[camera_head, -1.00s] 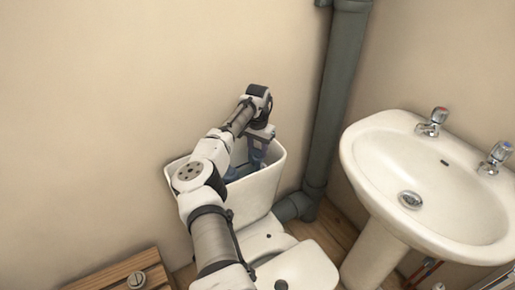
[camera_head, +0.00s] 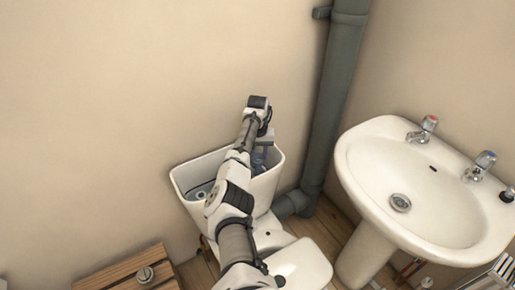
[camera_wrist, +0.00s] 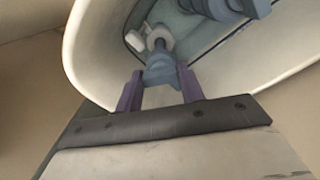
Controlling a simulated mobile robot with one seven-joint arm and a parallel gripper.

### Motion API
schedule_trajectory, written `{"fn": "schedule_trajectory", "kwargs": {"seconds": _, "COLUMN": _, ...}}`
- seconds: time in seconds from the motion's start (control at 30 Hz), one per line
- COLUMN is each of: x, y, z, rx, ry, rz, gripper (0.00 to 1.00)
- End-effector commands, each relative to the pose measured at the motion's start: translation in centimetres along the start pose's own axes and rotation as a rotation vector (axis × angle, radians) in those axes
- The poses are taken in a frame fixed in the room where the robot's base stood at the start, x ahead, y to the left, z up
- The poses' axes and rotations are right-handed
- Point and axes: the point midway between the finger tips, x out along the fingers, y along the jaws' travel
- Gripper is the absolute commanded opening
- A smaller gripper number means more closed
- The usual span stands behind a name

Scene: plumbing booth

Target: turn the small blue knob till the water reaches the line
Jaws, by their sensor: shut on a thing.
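The small blue knob (camera_wrist: 160,73) is blue-grey and sits inside the open white cistern (camera_head: 183,181). My gripper (camera_wrist: 158,82) reaches down into the cistern with its two purple fingers on either side of the knob, shut on it. In the head view my gripper (camera_head: 262,150) is at the right end of the cistern, and my own wrist partly hides it. A pale stem with a white part (camera_wrist: 135,41) shows beyond the knob in the wrist view. I cannot make out the water level or the line.
A thicker blue-grey fitting (camera_wrist: 215,6) stands in the cistern near the knob. The cistern wall (camera_wrist: 88,50) curves close around my gripper. A grey soil pipe (camera_head: 335,90) rises right of the cistern. A washbasin (camera_head: 365,175) is further right, and a wooden slatted top (camera_head: 115,272) is lower left.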

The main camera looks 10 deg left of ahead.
Motion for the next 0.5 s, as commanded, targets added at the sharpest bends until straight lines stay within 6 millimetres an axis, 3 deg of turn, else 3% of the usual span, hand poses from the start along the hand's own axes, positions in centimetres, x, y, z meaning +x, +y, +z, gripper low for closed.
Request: {"fn": "schedule_trajectory", "kwargs": {"seconds": 0.5, "x": -0.1, "y": 0.0, "z": -0.06, "rx": -0.208, "ry": 0.002, "rz": 0.0, "gripper": 0.15}}
